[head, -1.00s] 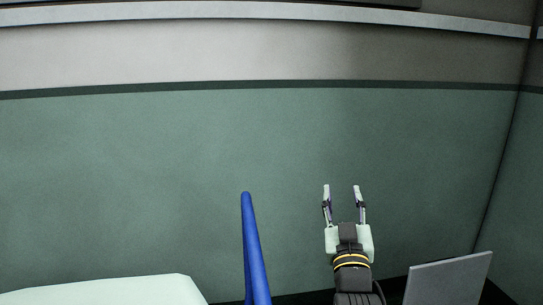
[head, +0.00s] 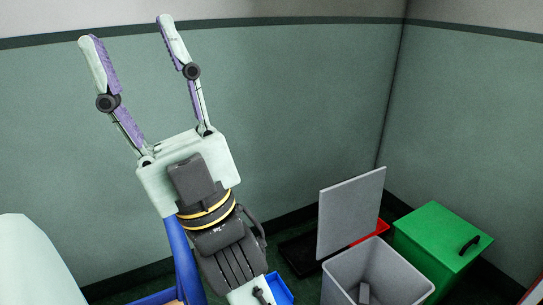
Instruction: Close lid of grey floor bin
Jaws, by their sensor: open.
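The grey floor bin (head: 400,277) stands at the lower right in the head view. Its grey lid (head: 350,212) is raised and stands nearly upright along the bin's far left side, so the bin is open. A small grey object (head: 364,293) shows inside the bin. My gripper (head: 124,30) is open and empty, its fingers pointing up at the upper left. It is well to the left of the bin and lid in the picture and touches neither. The bin's lower part is cut off by the picture's bottom edge.
A green bin (head: 440,240) with a shut lid and black handle stands right of the grey bin. Something red (head: 372,232) shows partly behind the grey lid. A blue container (head: 280,290) is at the bottom centre. Green walls meet in the corner behind the bins.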

